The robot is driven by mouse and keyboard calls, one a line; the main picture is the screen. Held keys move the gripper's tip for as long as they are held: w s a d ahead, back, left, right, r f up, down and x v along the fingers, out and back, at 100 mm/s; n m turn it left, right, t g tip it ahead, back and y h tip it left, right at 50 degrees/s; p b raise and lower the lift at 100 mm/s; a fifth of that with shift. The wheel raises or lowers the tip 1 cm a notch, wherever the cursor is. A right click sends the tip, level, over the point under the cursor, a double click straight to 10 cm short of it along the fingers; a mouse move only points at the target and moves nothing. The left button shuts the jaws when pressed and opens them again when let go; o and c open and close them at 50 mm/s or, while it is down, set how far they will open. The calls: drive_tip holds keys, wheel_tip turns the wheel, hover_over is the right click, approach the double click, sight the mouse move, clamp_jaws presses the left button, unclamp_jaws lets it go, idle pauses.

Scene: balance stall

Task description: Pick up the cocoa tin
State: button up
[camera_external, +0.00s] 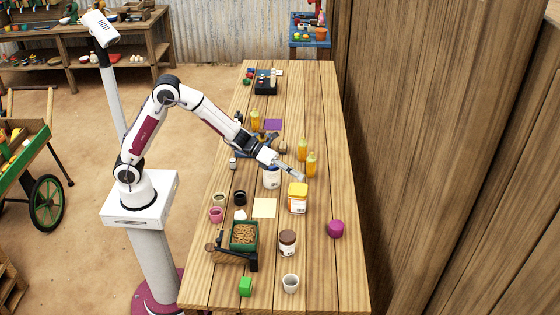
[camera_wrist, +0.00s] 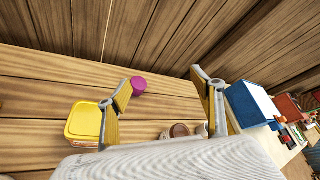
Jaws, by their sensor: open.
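A jar with a dark brown lid and a pale label (camera_external: 288,243) stands upright on the wooden table; it looks like the cocoa tin, but its label is too small to read. Its brown top also shows low in the wrist view (camera_wrist: 180,131), partly hidden by my gripper's body. A yellow-lidded tub (camera_external: 297,198) stands between it and my gripper (camera_external: 301,177). In the wrist view my gripper (camera_wrist: 162,88) has its fingers spread apart with nothing between them. It is above the table, beyond the tub and apart from the jar.
A balance with a green pan (camera_external: 244,236) is on the left. The right table edge is mostly clear.

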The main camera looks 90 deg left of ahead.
drive_tip(key=d+f+m+g+h, duration=0.2)
drive_tip(key=d+f+m+h, duration=0.4)
drive_tip(key=f+m, duration=0.35)
drive_tip(key=m+g+h, duration=0.3)
drive_tip(key=m+h, duration=0.1)
drive_tip(key=m, duration=0.3)
approach(291, 243)
drive_tip(key=shift+w+a+f, duration=0.3)
drive_tip(key=shift+a+f, duration=0.15)
drive_tip(key=shift+a, duration=0.1)
drive_tip(key=shift+s+d+f+m+h, duration=0.15)
drive_tip(key=shift+s+f+m+h, duration=0.2)
drive_tip(key=shift+s+h, duration=0.25)
drive_tip(key=shift+x, duration=1.25)
drive_tip(key=shift+w, duration=0.1)
drive_tip(key=shift+x, duration=2.6)
drive_tip(key=shift+w+r, duration=0.15)
drive_tip(key=c, duration=1.4)
